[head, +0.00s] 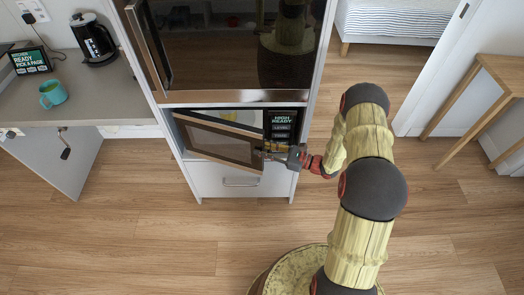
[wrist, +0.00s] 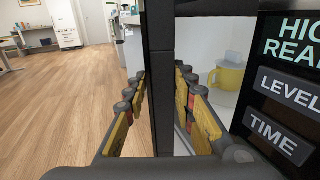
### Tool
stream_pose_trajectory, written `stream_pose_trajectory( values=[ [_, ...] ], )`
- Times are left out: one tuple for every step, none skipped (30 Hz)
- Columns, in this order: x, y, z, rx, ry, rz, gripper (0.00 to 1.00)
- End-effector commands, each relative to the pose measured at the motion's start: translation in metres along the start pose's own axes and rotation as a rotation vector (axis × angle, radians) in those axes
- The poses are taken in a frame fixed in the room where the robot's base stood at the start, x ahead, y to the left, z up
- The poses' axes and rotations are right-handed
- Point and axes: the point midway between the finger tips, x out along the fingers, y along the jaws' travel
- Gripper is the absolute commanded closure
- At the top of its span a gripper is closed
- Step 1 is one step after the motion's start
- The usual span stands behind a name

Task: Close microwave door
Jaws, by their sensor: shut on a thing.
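The microwave (head: 283,125) sits in the lower bay of a tall white cabinet, with a black control panel at its right; the panel also shows in the wrist view (wrist: 285,100). Its door (head: 220,140) has a dark window and a metal-toned frame, and stands partly open, swung out from the left side. My gripper (head: 268,153) is at the door's free right edge. In the wrist view its fingers (wrist: 158,105) are on both sides of the dark upright door edge (wrist: 160,60), shut on it. A yellow mug (wrist: 229,77) stands in the white interior, behind the door.
A larger dark-fronted appliance (head: 235,45) is above the microwave, and a drawer (head: 215,181) below. At left, a counter (head: 95,90) holds a teal mug (head: 53,94) and black kettle (head: 94,40). Wooden floor (head: 150,235) in front is clear. A wooden table (head: 500,75) stands right.

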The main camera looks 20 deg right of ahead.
Motion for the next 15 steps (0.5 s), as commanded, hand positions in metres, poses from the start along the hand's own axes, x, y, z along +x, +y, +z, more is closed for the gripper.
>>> stream_pose_trajectory(
  values=[
    [0.001,-0.011,-0.001,-0.005,-0.001,-0.004,1.00],
    [0.001,-0.015,-0.001,-0.004,-0.001,-0.004,1.00],
    [0.002,-0.022,-0.001,-0.004,-0.001,-0.004,1.00],
    [0.002,-0.026,-0.001,-0.005,-0.001,-0.004,1.00],
    [0.003,-0.029,-0.001,-0.004,-0.001,-0.005,1.00],
    [0.003,-0.033,-0.001,-0.002,-0.001,-0.005,1.00],
    [0.003,-0.035,-0.001,-0.002,0.000,-0.005,1.00],
    [0.003,-0.036,0.000,-0.002,0.000,-0.005,1.00],
    [0.004,-0.038,0.000,-0.002,0.000,-0.005,1.00],
    [0.004,-0.038,0.000,-0.002,0.000,-0.005,1.00],
    [0.004,-0.038,0.000,-0.001,0.000,-0.005,1.00],
    [0.004,-0.038,0.000,-0.001,0.000,-0.005,1.00],
    [0.004,-0.038,0.000,-0.001,0.000,-0.005,1.00],
    [0.004,-0.038,0.000,-0.001,0.000,-0.005,1.00],
    [0.004,-0.038,0.000,-0.001,0.000,-0.005,1.00]
  ],
)
